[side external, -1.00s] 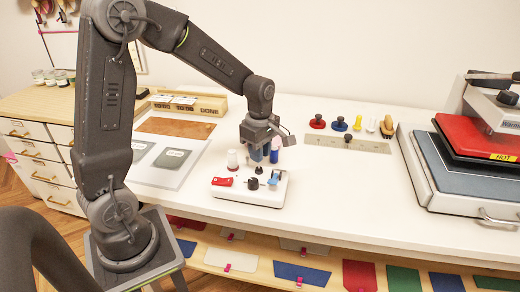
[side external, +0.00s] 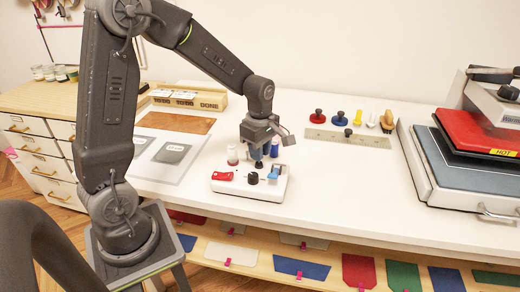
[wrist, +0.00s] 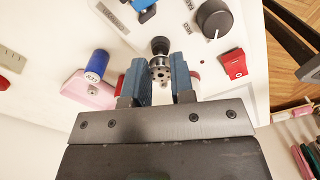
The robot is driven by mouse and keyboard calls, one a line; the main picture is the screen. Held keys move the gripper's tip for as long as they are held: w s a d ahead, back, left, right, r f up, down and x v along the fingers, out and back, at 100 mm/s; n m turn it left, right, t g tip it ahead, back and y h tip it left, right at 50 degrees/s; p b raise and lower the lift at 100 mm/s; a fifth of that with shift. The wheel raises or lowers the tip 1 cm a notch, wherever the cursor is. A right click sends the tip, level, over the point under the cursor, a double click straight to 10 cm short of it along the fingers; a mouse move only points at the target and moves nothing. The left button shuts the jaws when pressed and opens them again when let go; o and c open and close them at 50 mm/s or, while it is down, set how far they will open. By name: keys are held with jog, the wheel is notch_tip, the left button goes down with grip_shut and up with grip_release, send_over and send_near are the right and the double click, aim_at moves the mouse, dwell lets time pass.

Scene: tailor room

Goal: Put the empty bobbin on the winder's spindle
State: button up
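The bobbin (wrist: 160,69), a small metal piece with holes, sits between the blue fingertips of my gripper (wrist: 160,80) in the wrist view.
The winder has a red switch (wrist: 232,65), a black dial (wrist: 213,18) and a blue part (wrist: 147,11). A heat press (side external: 480,135) is at the right. The table front is clear.

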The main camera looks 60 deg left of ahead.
jog(key=shift+o, duration=0.8)
notch_tip(320, 180, up, 11)
dwell(0.7)
